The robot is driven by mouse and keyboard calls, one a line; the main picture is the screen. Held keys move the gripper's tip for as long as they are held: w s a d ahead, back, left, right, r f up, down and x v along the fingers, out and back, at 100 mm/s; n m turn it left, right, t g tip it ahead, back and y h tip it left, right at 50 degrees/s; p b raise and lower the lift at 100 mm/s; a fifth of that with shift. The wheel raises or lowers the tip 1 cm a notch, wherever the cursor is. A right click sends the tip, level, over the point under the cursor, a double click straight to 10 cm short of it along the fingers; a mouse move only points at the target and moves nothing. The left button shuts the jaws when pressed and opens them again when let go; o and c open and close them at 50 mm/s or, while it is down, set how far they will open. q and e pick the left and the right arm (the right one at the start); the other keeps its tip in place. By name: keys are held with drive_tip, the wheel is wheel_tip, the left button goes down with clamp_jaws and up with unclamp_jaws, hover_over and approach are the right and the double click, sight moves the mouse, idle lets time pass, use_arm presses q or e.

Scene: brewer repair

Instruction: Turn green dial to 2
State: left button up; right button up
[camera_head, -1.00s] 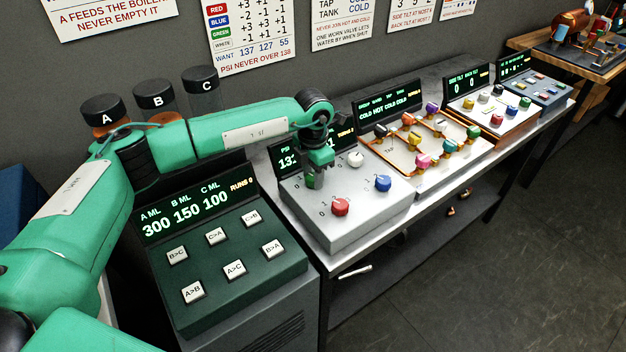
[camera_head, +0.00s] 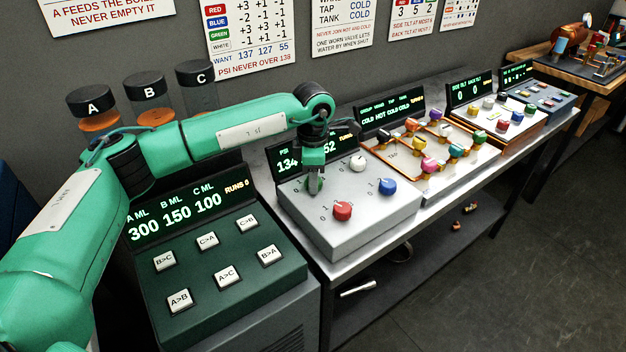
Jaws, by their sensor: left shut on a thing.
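The green dial (camera_head: 316,185) sits at the back left of the white dial box (camera_head: 350,228). My left gripper (camera_head: 315,180) points down over it and is shut on it, hiding most of it. The dial's pointer and number cannot be read. A red dial (camera_head: 342,211), a blue dial (camera_head: 387,186) and a white dial (camera_head: 357,163) are on the same box. The screen (camera_head: 312,158) behind reads PSI 134 at left and 52 at right; its middle is hidden by my gripper. My right gripper is not in view.
A dark green button panel (camera_head: 222,285) reading 300, 150, 100 stands at the left, with capped jars A, B and C behind. A panel of coloured valves (camera_head: 430,165) stands right of the dial box. Wall signs hang behind.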

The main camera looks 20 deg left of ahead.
use_arm(q)
drive_tip(key=shift+r, duration=0.1)
drive_tip(key=o, duration=1)
drive_tip(key=shift+r, duration=0.3)
wheel_tip(320, 180, up, 13)
drive_tip(key=shift+r+b, duration=0.1)
drive_tip(key=shift+b, duration=1)
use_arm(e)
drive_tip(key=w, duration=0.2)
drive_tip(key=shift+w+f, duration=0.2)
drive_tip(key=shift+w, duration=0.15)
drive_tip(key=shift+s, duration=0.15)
